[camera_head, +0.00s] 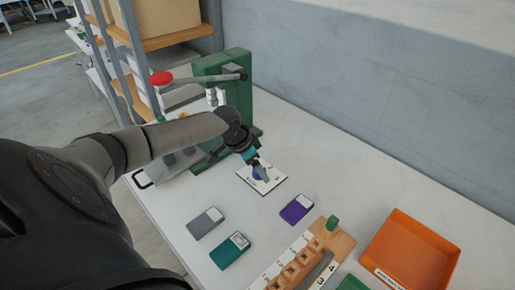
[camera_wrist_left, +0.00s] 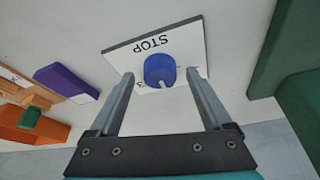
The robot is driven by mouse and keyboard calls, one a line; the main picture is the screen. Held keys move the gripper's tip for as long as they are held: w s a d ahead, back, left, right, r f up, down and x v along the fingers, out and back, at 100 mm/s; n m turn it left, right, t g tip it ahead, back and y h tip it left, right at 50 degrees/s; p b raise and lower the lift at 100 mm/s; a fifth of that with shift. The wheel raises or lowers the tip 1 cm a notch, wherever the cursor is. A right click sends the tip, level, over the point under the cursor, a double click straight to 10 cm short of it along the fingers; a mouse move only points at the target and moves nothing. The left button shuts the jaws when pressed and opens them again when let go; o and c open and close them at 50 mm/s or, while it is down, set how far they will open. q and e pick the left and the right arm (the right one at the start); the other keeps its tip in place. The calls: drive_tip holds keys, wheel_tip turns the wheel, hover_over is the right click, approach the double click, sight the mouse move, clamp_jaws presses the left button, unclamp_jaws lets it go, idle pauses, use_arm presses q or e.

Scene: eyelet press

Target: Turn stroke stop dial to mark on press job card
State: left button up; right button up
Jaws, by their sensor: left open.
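The stroke stop dial is a blue round knob (camera_wrist_left: 160,69) on a white plate (camera_wrist_left: 121,55) printed STOP, upside down in the left wrist view. A pale pointer mark shows on the knob's near side, and a digit that looks like 3 is beside it. My left gripper (camera_wrist_left: 160,73) is open, with one finger on either side of the knob; I cannot tell whether they touch it. In the head view the left gripper (camera_head: 262,172) is over the plate (camera_head: 273,184) and partly hides the knob. I cannot make out a press job card.
The green press (camera_head: 240,100) with a red-knobbed lever (camera_head: 161,78) stands behind the plate. A wooden rack (camera_head: 340,241) and orange tray (camera_head: 410,250) stand at right.

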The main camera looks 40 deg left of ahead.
use_arm(q)
clamp_jaws()
idle(0.8)
